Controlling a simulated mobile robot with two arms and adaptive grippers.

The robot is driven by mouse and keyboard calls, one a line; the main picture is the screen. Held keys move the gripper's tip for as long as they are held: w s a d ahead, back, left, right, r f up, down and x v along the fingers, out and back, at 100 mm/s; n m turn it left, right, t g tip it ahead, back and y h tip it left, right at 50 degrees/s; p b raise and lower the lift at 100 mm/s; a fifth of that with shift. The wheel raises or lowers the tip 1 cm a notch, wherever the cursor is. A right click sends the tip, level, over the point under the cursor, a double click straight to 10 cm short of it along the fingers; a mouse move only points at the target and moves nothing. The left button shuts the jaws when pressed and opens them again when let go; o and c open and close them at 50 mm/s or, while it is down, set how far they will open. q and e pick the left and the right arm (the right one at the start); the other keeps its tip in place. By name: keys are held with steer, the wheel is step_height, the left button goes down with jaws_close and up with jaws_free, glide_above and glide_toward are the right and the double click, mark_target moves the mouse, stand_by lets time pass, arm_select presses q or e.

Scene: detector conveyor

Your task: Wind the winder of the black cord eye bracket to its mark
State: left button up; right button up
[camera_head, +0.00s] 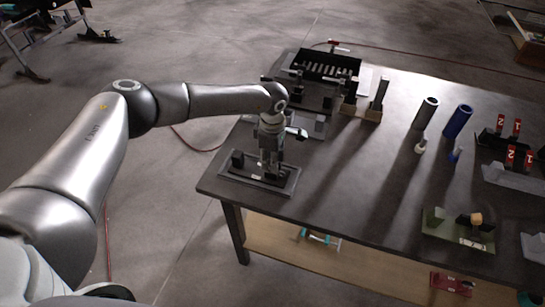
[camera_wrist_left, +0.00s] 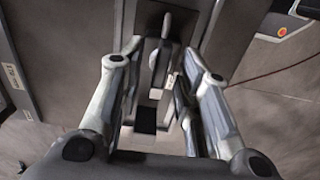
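A bracket fixture with black parts on a flat grey plate (camera_head: 232,172) sits at the table's near left corner; I take it as the black cord eye bracket. A black block stands at its left end. My left gripper (camera_head: 268,172) points down over the plate's middle, hiding much of it. In the left wrist view, my left gripper (camera_wrist_left: 161,85) has its two fingers apart, with dark and grey bracket parts (camera_wrist_left: 145,119) showing between and below them. I cannot make out the winder or its mark, or whether the fingers touch anything. My right gripper is not in view.
Behind the bracket are another grey plate (camera_head: 312,127) and a black slotted tray (camera_head: 330,67). A black tube (camera_head: 426,112) and a blue tube (camera_head: 458,121) stand farther right. An olive fixture (camera_head: 455,237) is near the front right. The table's middle (camera_head: 350,190) is clear.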

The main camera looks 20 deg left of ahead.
arm_select(q)
jaws_close()
steer(key=shift+n+b, duration=0.3)
steer(key=shift+n, duration=0.1)
steer(key=shift+f+n+b, duration=0.1)
steer(key=shift+n+b, duration=0.45)
steer(key=shift+n, duration=0.55)
steer(key=n+b, duration=0.1)
steer(key=n, duration=0.2)
steer(key=shift+n+b, duration=0.3)
steer(key=shift+b, duration=0.05)
steer(key=n+b, duration=0.1)
steer(key=n, duration=0.2)
steer(key=shift+n, duration=0.7)
steer(key=shift+n+b, duration=0.4)
